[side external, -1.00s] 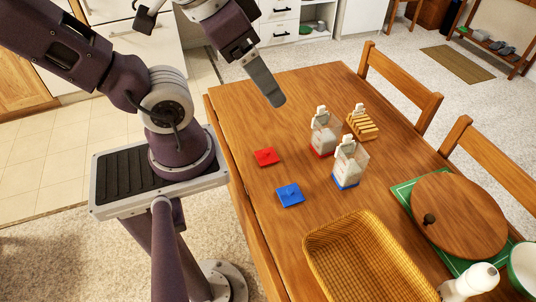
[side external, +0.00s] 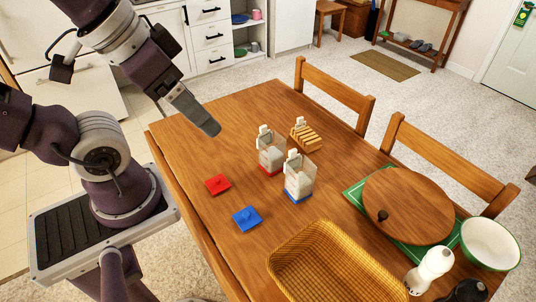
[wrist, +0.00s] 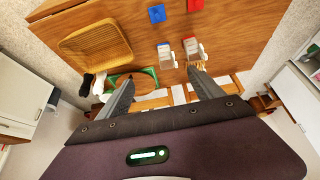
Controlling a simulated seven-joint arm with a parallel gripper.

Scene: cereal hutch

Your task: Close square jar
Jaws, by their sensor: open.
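Two clear square jars stand on the table beside each other: the red-based jar (side external: 271,155) and the blue-based jar (side external: 299,178). Both hold pale contents and have a white piece at the top. A red square lid (side external: 217,184) and a blue square lid (side external: 246,219) lie flat on the table, left of the jars and apart from them. The lids also show at the top of the wrist view, the blue one (wrist: 157,14) left of the red one (wrist: 195,5). My gripper (side external: 212,130) is open and empty above the table, left of the jars. Its fingers are spread in the wrist view (wrist: 162,90).
A wooden toast rack (side external: 305,137) stands behind the jars. A wicker basket (side external: 335,265) is at the front. A round wooden board (side external: 410,205) on a green mat, a white bowl (side external: 490,243) and a white shaker (side external: 430,268) are at right. Chairs line the far edge.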

